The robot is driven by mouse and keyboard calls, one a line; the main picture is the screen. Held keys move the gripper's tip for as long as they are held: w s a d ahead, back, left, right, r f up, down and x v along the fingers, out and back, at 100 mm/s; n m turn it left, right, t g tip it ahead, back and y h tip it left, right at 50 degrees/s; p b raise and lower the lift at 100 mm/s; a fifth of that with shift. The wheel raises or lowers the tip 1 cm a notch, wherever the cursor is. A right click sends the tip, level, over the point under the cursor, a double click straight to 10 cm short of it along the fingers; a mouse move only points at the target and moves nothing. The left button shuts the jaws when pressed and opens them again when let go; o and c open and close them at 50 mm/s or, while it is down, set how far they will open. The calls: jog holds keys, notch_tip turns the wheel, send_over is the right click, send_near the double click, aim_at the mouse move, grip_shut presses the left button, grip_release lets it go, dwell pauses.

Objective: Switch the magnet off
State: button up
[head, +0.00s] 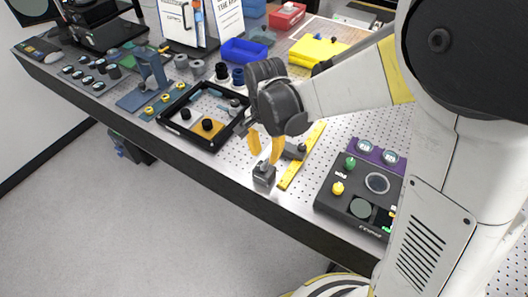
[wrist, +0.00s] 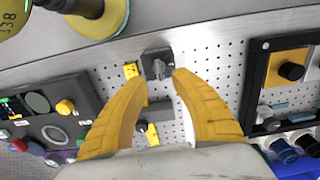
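A small dark block with a knob on top (head: 264,176), which looks like the switchable magnet, stands on the perforated table near its front edge. In the wrist view the block (wrist: 158,65) lies just beyond my fingertips, its dark knob facing up. My gripper (head: 265,158) points down above the block. Its two yellow fingers (wrist: 159,80) are open and apart, with nothing between them. I cannot tell whether the fingertips touch the knob. The knob's on or off marking is too small to read.
A yellow bar (head: 301,157) lies right of the block, with another dark knobbed part (head: 295,151) beside it. A black control panel (head: 350,200) with knobs stands to the right. A black-framed tray (head: 180,133) with parts lies to the left.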

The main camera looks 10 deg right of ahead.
aim_at(265, 161)
jog(key=shift+f+b, duration=0.4)
jog(key=shift+f, duration=1.5)
grip_shut()
